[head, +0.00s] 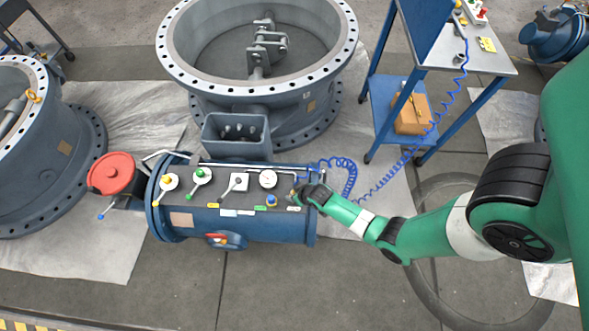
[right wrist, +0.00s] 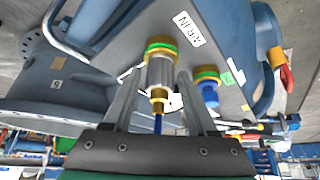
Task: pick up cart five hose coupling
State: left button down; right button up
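The hose coupling (right wrist: 160,82) is a silver cylinder with brass ends in the right wrist view. It sits at a fitting with a green ring, beside an "AIR IN" label, on the sloped panel of a blue cylinder (head: 240,229). A blue hose leaves its near end. The two fingers of my right gripper (right wrist: 162,92) stand on either side of the coupling, with narrow gaps visible, so the gripper looks open around it. In the head view my right gripper (head: 299,193) is at the panel's right end and hides the coupling. My left gripper is not in view.
The panel has several levers and a gauge (head: 268,178). A coiled blue hose (head: 345,172) runs to a blue cart (head: 457,55) at the upper right. A large grey valve body (head: 263,125) stands behind. A second fitting with a blue plug (right wrist: 209,94) is close by.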

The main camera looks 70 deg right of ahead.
grip_shut()
jog(key=shift+r, duration=0.1)
notch_tip(320, 180, up, 4)
jog(key=p, duration=0.3)
jog(key=shift+s+r, duration=0.1)
jog(key=s+a+r+p, duration=0.2)
jog(key=s+r+p, duration=0.1)
jog(key=s, duration=0.3)
jog(key=s+a+r+p, duration=0.3)
jog(key=s+r, duration=0.2)
jog(key=s, duration=0.1)
jog(key=shift+s+a+r, duration=0.2)
jog(key=shift+s+r, duration=0.15)
jog(key=shift+s, duration=0.05)
